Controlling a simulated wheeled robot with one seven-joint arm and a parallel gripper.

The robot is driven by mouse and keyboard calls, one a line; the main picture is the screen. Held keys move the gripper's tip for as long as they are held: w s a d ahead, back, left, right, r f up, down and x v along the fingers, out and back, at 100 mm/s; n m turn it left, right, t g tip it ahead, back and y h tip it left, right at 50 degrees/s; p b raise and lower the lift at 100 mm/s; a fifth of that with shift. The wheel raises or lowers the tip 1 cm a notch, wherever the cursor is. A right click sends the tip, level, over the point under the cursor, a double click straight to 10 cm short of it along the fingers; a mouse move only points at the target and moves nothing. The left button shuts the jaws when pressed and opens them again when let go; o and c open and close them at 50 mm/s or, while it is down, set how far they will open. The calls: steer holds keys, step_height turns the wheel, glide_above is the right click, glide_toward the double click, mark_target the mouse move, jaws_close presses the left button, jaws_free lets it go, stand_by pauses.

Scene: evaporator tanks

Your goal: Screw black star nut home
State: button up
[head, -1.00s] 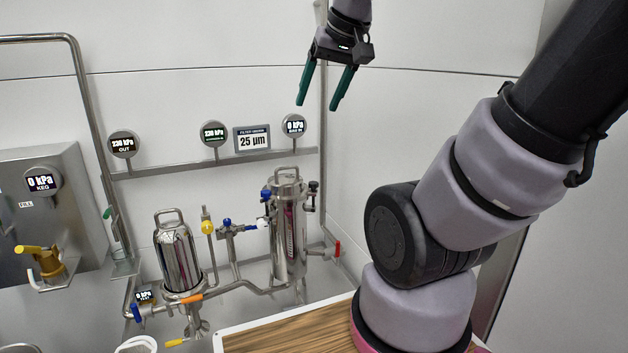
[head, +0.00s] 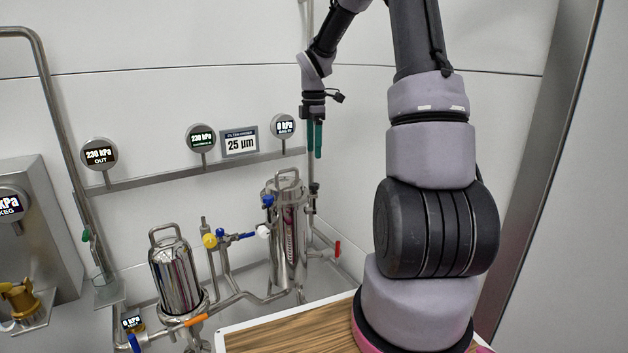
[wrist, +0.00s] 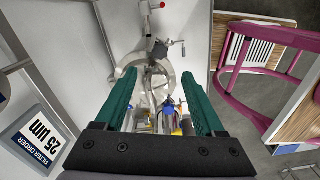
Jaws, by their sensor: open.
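The tall steel filter housing (head: 287,235) stands against the back wall with a lid handle on top. A small black knob (head: 314,188), likely the star nut, shows at the right side of its lid. My gripper (head: 314,153) hangs fingers down, above and slightly right of the housing, apart from the knob. In the wrist view, my green fingers (wrist: 157,80) are spread with nothing held between them. The lid's steel rim (wrist: 148,72) shows beyond and between them. Dark knob-like parts (wrist: 160,50) lie past the fingertips; their shape is too small to tell.
A shorter steel canister (head: 175,275) and valves with blue, yellow and orange handles stand left of the housing. A red-handled valve (head: 337,249) sits low right. A gauge rail (head: 200,172) runs behind. A wooden-topped table (head: 290,333) lies in front.

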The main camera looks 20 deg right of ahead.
mark_target(314, 184)
step_height(314, 184, down, 11)
steer(key=shift+r, duration=0.1)
stand_by(0.4)
jaws_close()
